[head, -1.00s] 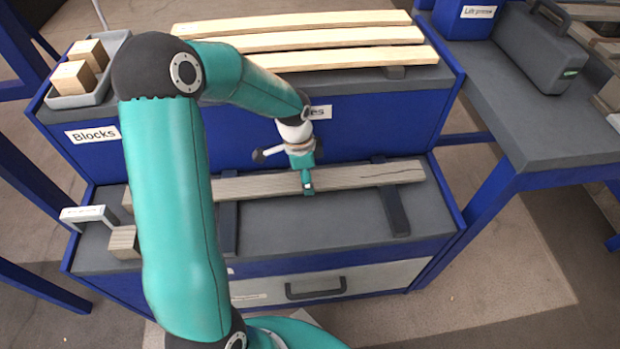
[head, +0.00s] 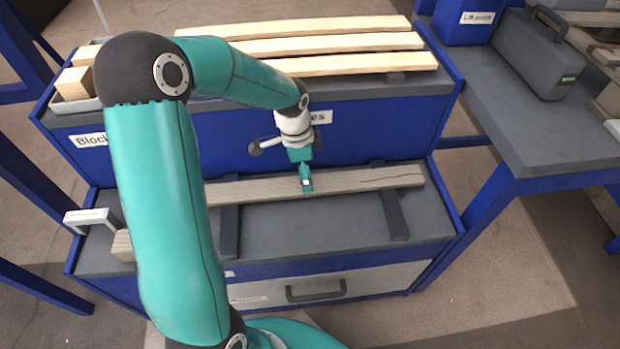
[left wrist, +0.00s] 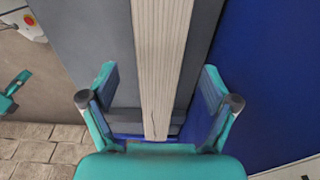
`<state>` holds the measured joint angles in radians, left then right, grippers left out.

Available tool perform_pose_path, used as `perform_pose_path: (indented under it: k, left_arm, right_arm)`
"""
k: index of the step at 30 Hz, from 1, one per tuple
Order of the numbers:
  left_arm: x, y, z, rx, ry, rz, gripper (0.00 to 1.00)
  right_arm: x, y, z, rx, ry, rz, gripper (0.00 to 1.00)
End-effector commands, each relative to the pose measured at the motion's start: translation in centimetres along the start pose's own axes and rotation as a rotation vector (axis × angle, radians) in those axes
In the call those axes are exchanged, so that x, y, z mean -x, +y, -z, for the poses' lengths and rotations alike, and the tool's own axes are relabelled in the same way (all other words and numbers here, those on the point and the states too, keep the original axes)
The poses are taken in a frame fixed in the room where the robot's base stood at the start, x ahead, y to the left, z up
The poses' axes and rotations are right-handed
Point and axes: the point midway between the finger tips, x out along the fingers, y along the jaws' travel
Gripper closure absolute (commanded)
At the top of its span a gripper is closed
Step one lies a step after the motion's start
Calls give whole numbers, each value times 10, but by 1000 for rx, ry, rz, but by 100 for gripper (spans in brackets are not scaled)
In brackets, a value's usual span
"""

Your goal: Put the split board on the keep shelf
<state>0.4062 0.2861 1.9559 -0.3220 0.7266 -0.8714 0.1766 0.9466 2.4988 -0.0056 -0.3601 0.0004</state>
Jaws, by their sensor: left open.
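The split board is a grey weathered plank (head: 345,181) lying along the back of the lower shelf, with a dark crack near its right end. It also shows in the left wrist view (left wrist: 161,60), running lengthwise between the fingers. My left gripper (head: 306,184) is over the board's middle in the head view; its fingers (left wrist: 158,85) are open, one on each side of the board. I cannot tell whether they touch it. A teal part at the left wrist view's left edge (left wrist: 12,92) may be my right gripper; its jaws are unclear. No label reading "keep" is legible.
The upper shelf (head: 350,83) holds three pale boards and, at left, a tray of blocks (head: 75,83). A grey bench (head: 530,140) with a dark case (head: 540,55) stands right.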

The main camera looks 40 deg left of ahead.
Motion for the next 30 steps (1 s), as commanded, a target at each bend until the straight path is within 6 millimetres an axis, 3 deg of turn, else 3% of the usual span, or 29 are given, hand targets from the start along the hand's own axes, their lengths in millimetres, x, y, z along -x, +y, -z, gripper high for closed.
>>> perform_pose_path:
  k: [1, 6, 12, 30]
  left_arm:
    - [16, 0, 1, -1, 2, 4, 13]
    - [49, -1, 1, 0, 2, 3, 13]
    - [75, 0, 1, -2, 0, 1, 13]
    - [81, 0, 0, -2, -1, -1, 13]
  right_arm:
    - [6, -2, 0, 0, 0, 0, 59]
    - [14, -5, 0, 0, 0, 0, 59]
    - [20, -7, 0, 0, 0, 0, 59]
    - [20, -7, 0, 0, 0, 0, 59]
